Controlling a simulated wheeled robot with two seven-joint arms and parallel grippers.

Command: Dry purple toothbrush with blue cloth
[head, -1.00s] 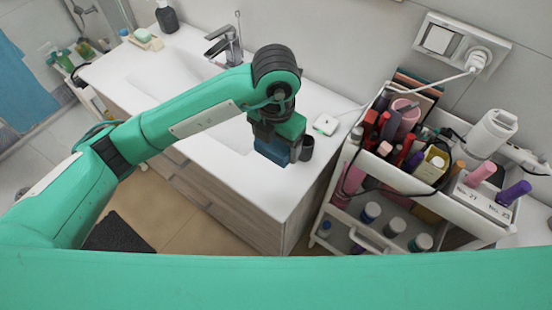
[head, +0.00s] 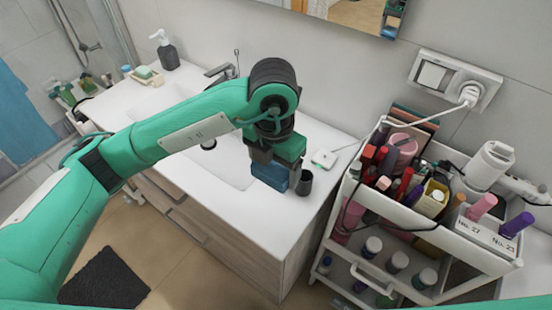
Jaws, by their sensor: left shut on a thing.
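My left gripper (head: 276,160) points down over the right end of the white counter. It is shut on a dark blue, block-like thing that looks like the folded blue cloth (head: 268,176); the fingertips are hard to make out. A small dark cup (head: 304,184) stands just right of the blue thing; I cannot tell whether they touch. I cannot make out a purple toothbrush in this view. My right gripper is not in view.
The white counter (head: 225,220) with its sink and faucet (head: 222,72) is mostly clear. A white cart (head: 450,262), full of cosmetics, stands to the right. A purple-capped item (head: 516,225) is on it. A blue towel (head: 14,118) hangs far left. A dark mat (head: 104,280) lies on the floor.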

